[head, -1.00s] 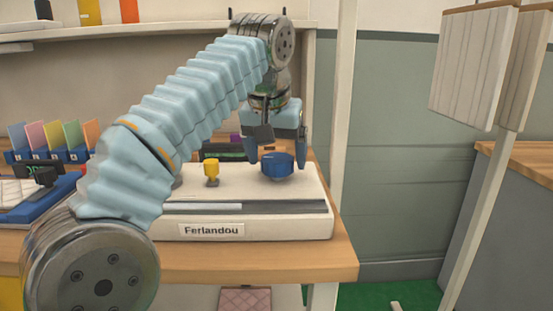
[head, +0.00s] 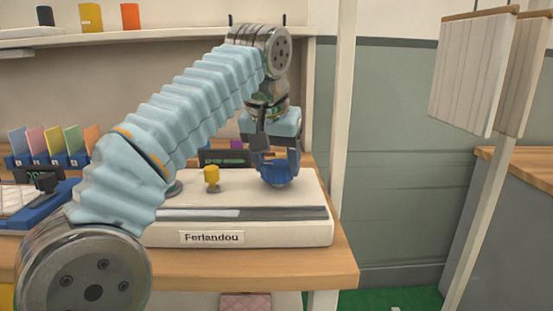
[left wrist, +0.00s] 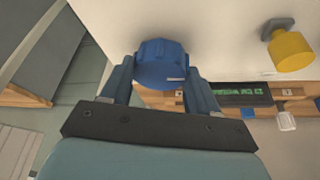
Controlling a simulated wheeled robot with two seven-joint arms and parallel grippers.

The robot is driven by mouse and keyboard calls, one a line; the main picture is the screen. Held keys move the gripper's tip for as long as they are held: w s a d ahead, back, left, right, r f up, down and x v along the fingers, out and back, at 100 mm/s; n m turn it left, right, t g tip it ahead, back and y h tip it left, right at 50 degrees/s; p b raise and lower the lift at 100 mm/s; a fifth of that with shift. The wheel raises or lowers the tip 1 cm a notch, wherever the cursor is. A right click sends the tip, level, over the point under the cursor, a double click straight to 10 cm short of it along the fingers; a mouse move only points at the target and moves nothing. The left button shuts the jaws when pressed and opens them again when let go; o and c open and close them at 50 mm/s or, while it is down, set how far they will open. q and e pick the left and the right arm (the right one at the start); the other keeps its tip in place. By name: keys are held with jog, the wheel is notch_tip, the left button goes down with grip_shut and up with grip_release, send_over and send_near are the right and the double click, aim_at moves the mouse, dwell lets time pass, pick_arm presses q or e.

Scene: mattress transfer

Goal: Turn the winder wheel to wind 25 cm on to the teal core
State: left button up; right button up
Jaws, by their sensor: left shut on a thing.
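The winder wheel is a blue ribbed knob (head: 277,178) on top of the white machine (head: 285,234) labelled "Ferlandou", near its right end. My left gripper (head: 277,160) points down and is shut on the knob, one finger on each side. In the left wrist view the knob (left wrist: 160,62) sits between the two fingertips. A yellow knob-like piece (head: 211,176) stands upright on the machine to the left. I cannot make out a teal core; my left arm covers part of the machine's left end. My right gripper is not in view.
A dark display with green text (head: 224,158) stands behind the machine. A blue tray (head: 45,203) and several coloured cards (head: 72,140) are to the left on the wooden table (head: 345,262). A pale post (head: 347,100) rises close to the right of my gripper.

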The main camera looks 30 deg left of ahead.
pick_arm(q)
jog(key=m+p, duration=0.1)
jog(key=m+h, duration=0.1)
jog(key=shift+a+r+m+p, duration=0.15)
jog(key=shift+r+m+p, duration=0.05)
jog(key=shift+m+p, duration=0.2)
jog(key=m+h+p, duration=0.1)
jog(key=m+p, duration=0.1)
jog(key=shift+a+m, duration=0.1)
jog(key=shift+m, duration=0.3)
jog(key=m+h+p, duration=0.1)
jog(key=m, duration=0.1)
jog(key=shift+f+m, duration=0.1)
jog(key=shift+m, duration=0.2)
jog(key=m+g+h, duration=0.1)
jog(key=m, duration=0.4)
jog(key=shift+w+a+f+g+h, duration=0.1)
jog(key=shift+w+a+g+h, duration=0.1)
jog(key=shift+g+h, duration=0.2)
jog(key=m+g, duration=0.1)
jog(key=m, duration=0.4)
jog(key=shift+w+m+g+h, duration=0.1)
jog(key=shift+m+g+h, duration=0.2)
jog(key=shift+g+h, duration=0.1)
jog(key=o, duration=1.1)
jog(key=shift+c, duration=0.2)
